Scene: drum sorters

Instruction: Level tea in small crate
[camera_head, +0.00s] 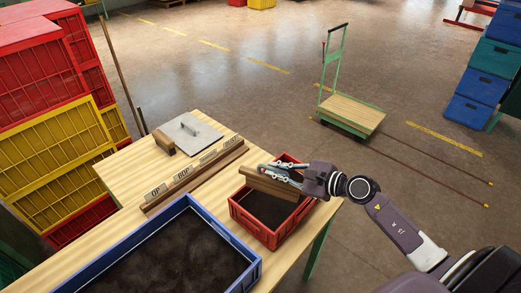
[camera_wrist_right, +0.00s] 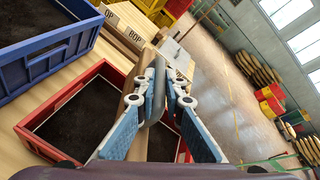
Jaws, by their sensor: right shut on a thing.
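The small red crate (camera_head: 237,213) stands on the right part of the wooden table, with dark tea (camera_head: 265,208) inside. My right gripper (camera_head: 275,172) is shut on a wooden board (camera_head: 268,187) and holds it over the crate's far side. I cannot tell whether the board touches the tea. In the right wrist view the gripper (camera_wrist_right: 160,95) is above the red crate (camera_wrist_right: 62,88), with tea (camera_wrist_right: 80,120) showing left of the fingers. The gripper and board hide part of the tea. My left gripper is not in view.
A large blue crate (camera_head: 254,270) of dark tea stands close left of the red one. A rack of labelled wooden blocks (camera_head: 190,183) and a grey plate with a handle (camera_head: 190,132) lie behind. Stacked crates (camera_head: 50,150) stand left. A green cart (camera_head: 350,113) stands beyond on open floor.

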